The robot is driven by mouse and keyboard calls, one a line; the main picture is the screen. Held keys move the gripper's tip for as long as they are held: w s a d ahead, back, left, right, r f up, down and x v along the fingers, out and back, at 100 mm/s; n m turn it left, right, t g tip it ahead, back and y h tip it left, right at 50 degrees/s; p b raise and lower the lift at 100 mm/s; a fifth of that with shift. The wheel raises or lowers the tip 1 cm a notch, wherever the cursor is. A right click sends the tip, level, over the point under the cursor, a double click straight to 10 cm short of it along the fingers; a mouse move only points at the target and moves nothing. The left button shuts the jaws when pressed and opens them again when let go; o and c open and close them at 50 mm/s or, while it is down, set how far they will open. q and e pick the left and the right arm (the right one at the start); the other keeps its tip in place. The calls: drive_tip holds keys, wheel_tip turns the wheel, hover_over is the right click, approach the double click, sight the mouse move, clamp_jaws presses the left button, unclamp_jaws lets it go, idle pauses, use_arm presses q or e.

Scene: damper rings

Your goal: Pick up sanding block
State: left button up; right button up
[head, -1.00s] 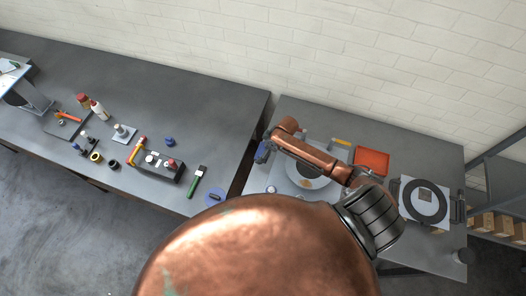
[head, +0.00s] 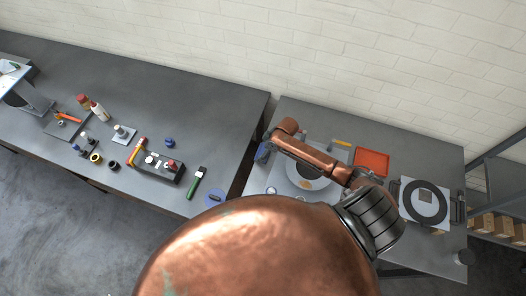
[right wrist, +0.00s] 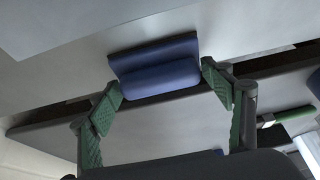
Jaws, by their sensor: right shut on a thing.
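The sanding block appears as a blue block (right wrist: 155,67) in the right wrist view, between the green-padded fingertips of my right gripper (right wrist: 162,82). The gripper is shut on it, with one finger at each end of the block. In the head view the blue block (head: 262,153) shows at the left edge of the right table, partly hidden by my copper arm. The fingers are mostly hidden there. Whether the block is clear of the table is hard to tell. My left gripper is not in view.
The right table holds an orange tray (head: 371,162) and a black ring (head: 424,201) on a light plate. A dark gap separates it from the left table, which carries a green-handled brush (head: 197,183), a control box (head: 158,166) and bottles. The left table's back is clear.

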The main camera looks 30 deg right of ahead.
drive_tip(key=shift+r, duration=0.55)
drive_tip(key=s+a+r+b, duration=0.1)
drive_tip(key=s+a+r, duration=0.1)
drive_tip(key=s+r, duration=0.4)
drive_tip(key=s+a+r+b, duration=0.1)
drive_tip(key=s+a+r, duration=0.1)
drive_tip(key=s+r, duration=0.3)
drive_tip(key=shift+s+a+r, duration=0.4)
drive_tip(key=shift+s, duration=0.7)
drive_tip(key=o, duration=0.6)
drive_tip(key=c, duration=0.4)
drive_tip(key=shift+w, duration=0.1)
